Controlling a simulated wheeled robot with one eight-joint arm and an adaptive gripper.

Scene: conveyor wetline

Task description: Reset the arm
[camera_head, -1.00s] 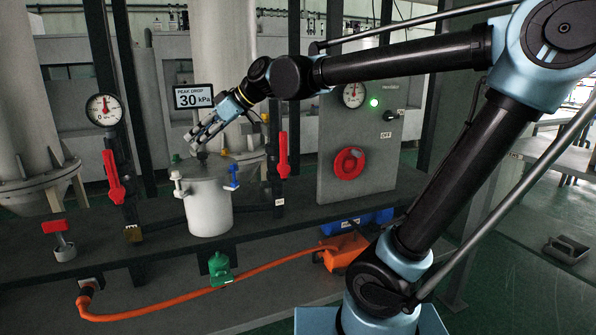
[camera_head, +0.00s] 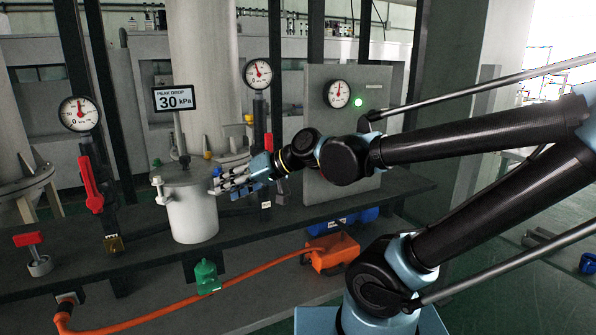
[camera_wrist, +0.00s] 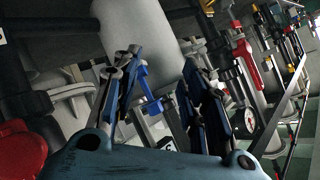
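My gripper (camera_head: 214,186) is beside the upper right side of a grey lidded canister (camera_head: 192,218), its fingers pointing left. In the wrist view my gripper (camera_wrist: 160,68) has its two dark blue fingers spread apart, with nothing clasped between them. The pale canister wall (camera_wrist: 140,30) lies beyond the fingertips there, and a blue clamp (camera_wrist: 145,80) shows in the gap. I cannot tell whether a finger touches the canister. My arm reaches in from the right, bent low over the bench.
A dark bench (camera_head: 130,262) carries a red-handled valve (camera_head: 91,185), a "30 kPa" display (camera_head: 175,98) and a grey panel (camera_head: 340,185) with a gauge (camera_head: 337,94) and green light. An orange hose (camera_head: 150,318) runs along the front to an orange box (camera_head: 333,253).

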